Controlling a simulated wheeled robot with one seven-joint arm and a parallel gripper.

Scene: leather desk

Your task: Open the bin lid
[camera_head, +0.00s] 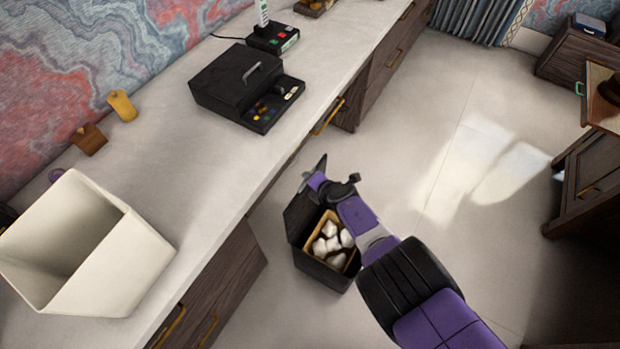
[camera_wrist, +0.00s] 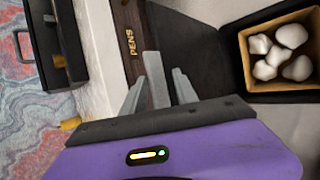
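A dark bin (camera_head: 325,273) stands on the floor beside the desk, with white crumpled pieces inside a tan inner box. The bin's dark lid (camera_head: 300,213) is raised and tilted up on the desk side, so the opening is uncovered. In the wrist view the lid appears as a dark panel (camera_wrist: 205,55) left of the inner box (camera_wrist: 250,78). My gripper (camera_head: 308,180) is near the raised lid's upper edge. In the wrist view its grey fingers (camera_wrist: 157,85) overlap the picture of the panel's left edge; contact and finger gap are unclear.
The pale desk top (camera_head: 215,150) runs close along the bin's left side. On it are a white open box (camera_head: 110,255) and a black device with a handle (camera_head: 240,85). A drawer front labelled PENS (camera_wrist: 131,42) is close to my gripper. Open floor (camera_head: 450,150) is to the right.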

